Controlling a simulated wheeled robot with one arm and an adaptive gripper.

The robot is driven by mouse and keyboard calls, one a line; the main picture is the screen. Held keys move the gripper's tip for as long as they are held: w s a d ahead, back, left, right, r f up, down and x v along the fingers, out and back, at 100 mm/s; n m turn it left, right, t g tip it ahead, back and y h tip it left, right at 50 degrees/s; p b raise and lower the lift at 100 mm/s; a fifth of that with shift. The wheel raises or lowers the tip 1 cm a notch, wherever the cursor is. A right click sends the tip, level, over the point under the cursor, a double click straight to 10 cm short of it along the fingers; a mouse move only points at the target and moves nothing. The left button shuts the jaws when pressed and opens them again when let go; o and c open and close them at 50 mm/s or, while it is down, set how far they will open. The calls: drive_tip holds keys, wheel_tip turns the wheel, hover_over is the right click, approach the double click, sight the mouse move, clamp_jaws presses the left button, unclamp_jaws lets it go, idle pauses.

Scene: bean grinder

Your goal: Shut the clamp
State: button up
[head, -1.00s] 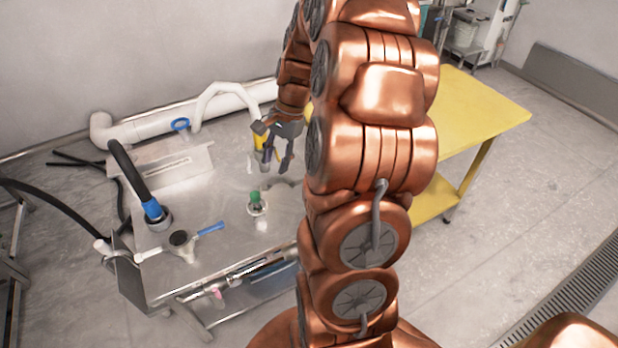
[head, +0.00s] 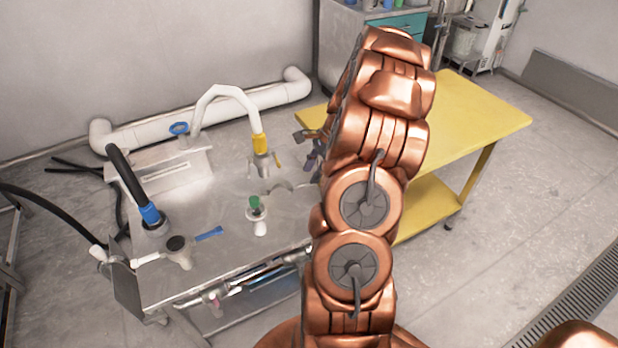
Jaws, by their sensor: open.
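A white hose ends in a yellow collar (head: 259,144) that stands over a metal fitting (head: 262,165) on the steel bench. A grey curved piece (head: 283,187), which looks like an open clamp arm, sits at the bench top just right of and in front of the fitting. I cannot make out its hinge or latch. My gripper (head: 311,150) is to the right of the yellow collar, apart from it, and partly hidden behind my arm. It is open, with nothing seen in it.
A green-topped white valve (head: 256,215) stands in front of the fitting. A funnel-like part with a blue handle (head: 209,233) and a black hose with a blue end (head: 151,214) are at the left. A yellow table (head: 470,115) stands at the right behind my arm.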

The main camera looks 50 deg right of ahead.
sight(306, 183)
drive_tip(key=shift+x, duration=1.75)
drive_tip(key=shift+c, duration=0.3)
clamp_jaws()
